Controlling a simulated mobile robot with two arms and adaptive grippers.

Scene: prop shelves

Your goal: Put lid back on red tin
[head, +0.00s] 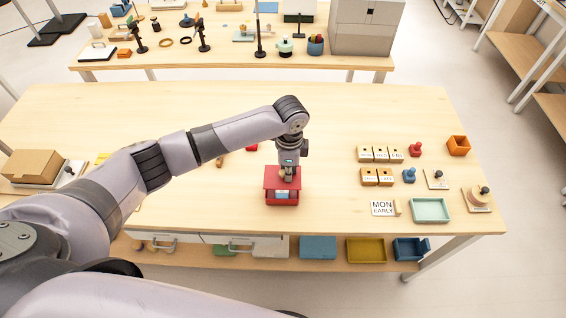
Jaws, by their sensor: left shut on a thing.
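The red tin (283,201) stands near the front edge of the wooden table, in the middle of the head view, with a pale label on its near side. A red lid (271,180) is at the top of the tin, under my gripper. I cannot tell whether it is seated on the tin or just above it. My left gripper (289,178) points down over the tin from behind and is shut on the lid. Its fingers hide part of the lid. My right gripper is not in view.
Several small wooden blocks (380,155), red and blue stamps and a mint tray (431,210) stand to the right. A cardboard box (32,164) is at the left. Bins, including a yellow tray (366,250), sit on the shelf below. Table behind the tin is mostly clear.

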